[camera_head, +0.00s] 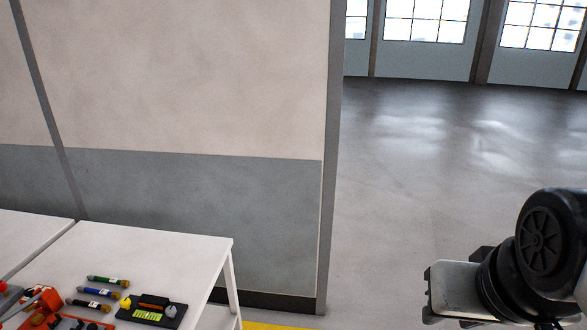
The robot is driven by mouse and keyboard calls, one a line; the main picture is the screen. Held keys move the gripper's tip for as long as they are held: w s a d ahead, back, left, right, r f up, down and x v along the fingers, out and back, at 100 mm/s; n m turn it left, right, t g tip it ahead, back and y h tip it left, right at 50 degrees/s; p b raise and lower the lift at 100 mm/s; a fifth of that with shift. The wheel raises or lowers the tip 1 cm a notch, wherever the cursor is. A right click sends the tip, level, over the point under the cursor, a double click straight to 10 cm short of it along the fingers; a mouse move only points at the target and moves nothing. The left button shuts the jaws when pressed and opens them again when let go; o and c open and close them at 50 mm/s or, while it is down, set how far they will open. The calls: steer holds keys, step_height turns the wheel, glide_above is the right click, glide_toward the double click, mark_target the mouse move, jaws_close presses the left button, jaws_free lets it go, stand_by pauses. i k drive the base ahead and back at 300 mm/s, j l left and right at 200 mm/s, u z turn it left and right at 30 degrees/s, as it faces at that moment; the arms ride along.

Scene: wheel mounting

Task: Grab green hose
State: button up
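The green hose (108,281) lies on the white table at the lower left, a short green tube with dark and brass-coloured ends. It is the farthest back of three similar hoses lying side by side. The blue hose (100,292) and the black hose (90,305) lie in front of it. The end of my arm shows at the lower right as a silver block with black round parts, far to the right of the table and apart from the hose. Its fingers cannot be made out, and nothing held is visible.
The white table (165,252) has free room behind the hoses. A black tray (173,316) with a yellow-green label and small parts sits right of them. Red-orange tools (46,302) lie to the left. A wall panel (200,205) stands behind the table. Open floor (420,180) lies to the right.

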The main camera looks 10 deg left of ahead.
mark_target(124, 284)
steer(key=i+u, duration=0.3)
steer(key=i, duration=0.15)
steer(key=i+l+u, duration=0.1)
steer(key=i+u, duration=0.15)
steer(key=i, duration=0.25)
steer(key=i+l+u, duration=0.15)
steer(key=i+u, duration=0.15)
steer(key=i, duration=0.15)
steer(key=i+u, duration=0.15)
steer(key=u, duration=0.25)
steer(key=i+u, duration=0.15)
steer(key=u, duration=0.3)
steer(key=i+u, duration=0.15)
steer(key=u, duration=0.25)
steer(key=i+l+u, duration=0.1)
steer(key=u, duration=0.35)
steer(key=i+l+u, duration=0.1)
steer(key=u, duration=0.2)
steer(key=i+l+u, duration=0.15)
steer(key=u, duration=0.15)
steer(key=i, duration=0.1)
